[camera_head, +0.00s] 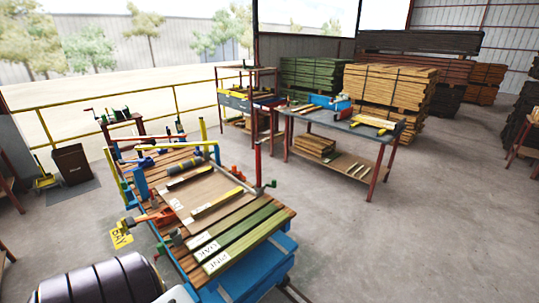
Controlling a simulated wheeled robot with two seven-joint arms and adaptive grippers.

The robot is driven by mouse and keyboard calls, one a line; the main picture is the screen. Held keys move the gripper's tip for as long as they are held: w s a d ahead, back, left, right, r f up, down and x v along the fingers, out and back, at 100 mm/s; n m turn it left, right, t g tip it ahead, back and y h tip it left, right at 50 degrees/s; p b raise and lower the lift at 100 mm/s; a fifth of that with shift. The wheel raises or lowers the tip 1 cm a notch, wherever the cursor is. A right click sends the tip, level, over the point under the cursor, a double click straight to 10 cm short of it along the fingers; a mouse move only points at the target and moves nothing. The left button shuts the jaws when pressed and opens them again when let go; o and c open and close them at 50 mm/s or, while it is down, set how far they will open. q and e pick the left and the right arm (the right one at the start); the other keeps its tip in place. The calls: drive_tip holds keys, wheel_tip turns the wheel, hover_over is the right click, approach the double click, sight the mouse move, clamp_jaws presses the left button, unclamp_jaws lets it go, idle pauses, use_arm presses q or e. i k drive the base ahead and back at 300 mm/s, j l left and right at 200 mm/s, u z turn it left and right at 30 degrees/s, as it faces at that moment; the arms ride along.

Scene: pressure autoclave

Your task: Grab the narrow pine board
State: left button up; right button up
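A work cart with a slatted wooden top (170,248) and blue frame stands at the centre left. On its near right part several boards lie side by side. The nearest, a greenish board (255,240), has a white label reading PINE at its near end. The board beside it (238,228) has a label that seems to read OAK. A short yellowish strip (216,204) lies on a brown panel (192,192) behind them. I cannot tell which piece is the narrow pine board. Neither of my grippers is in view.
Clamps, including an orange one (150,218), and upright posts crowd the cart's left and far edges. A second workbench (345,130) stands behind at the right, before lumber stacks (390,92). The concrete floor right of the cart is clear.

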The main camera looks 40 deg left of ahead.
sight(217, 264)
drive_tip(key=i+u, duration=0.15)
drive_tip(key=u, duration=0.3)
drive_tip(key=i+l+u, duration=0.15)
drive_tip(key=u, duration=0.25)
drive_tip(key=i+l+u, duration=0.15)
drive_tip(key=u, duration=0.3)
drive_tip(key=i+l+u, duration=0.1)
drive_tip(key=l+u, duration=0.15)
drive_tip(key=u, duration=0.2)
drive_tip(key=l+u, duration=0.25)
drive_tip(key=u, duration=0.2)
drive_tip(key=i+l+u, duration=0.1)
drive_tip(key=l+u, duration=0.15)
drive_tip(key=u, duration=0.15)
drive_tip(key=i+l+u, duration=0.1)
drive_tip(key=l+u, duration=0.6)
drive_tip(key=u, duration=0.2)
drive_tip(key=l+u, duration=0.5)
drive_tip(key=l, duration=0.25)
